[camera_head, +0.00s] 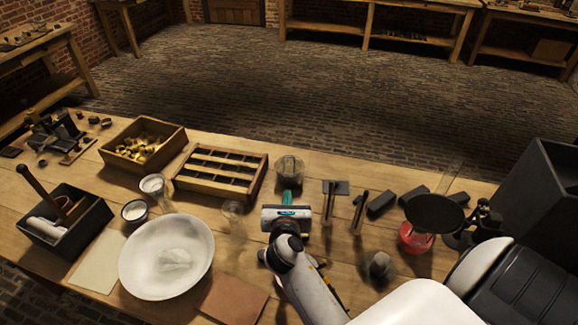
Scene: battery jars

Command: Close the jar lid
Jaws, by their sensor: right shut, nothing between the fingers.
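A round clear glass jar (289,172) stands on the wooden bench, just beyond my right gripper. Whether its lid is open or closed is too small to tell. My right gripper (289,194) is shut and empty, its teal fingertips pointing at the near side of the jar; contact cannot be told. Its wrist hides the bench below. Another clear glass vessel (233,215) stands to the left of the gripper. My left gripper is not in view.
A divided wooden tray (262,160) stands left of the jar, with a box of brass pieces (183,136) beyond. A white bowl (136,262) is at left. Upright plates (329,205), dark blocks (382,201) and a dark disc (434,212) above a red vessel (418,242) stand right.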

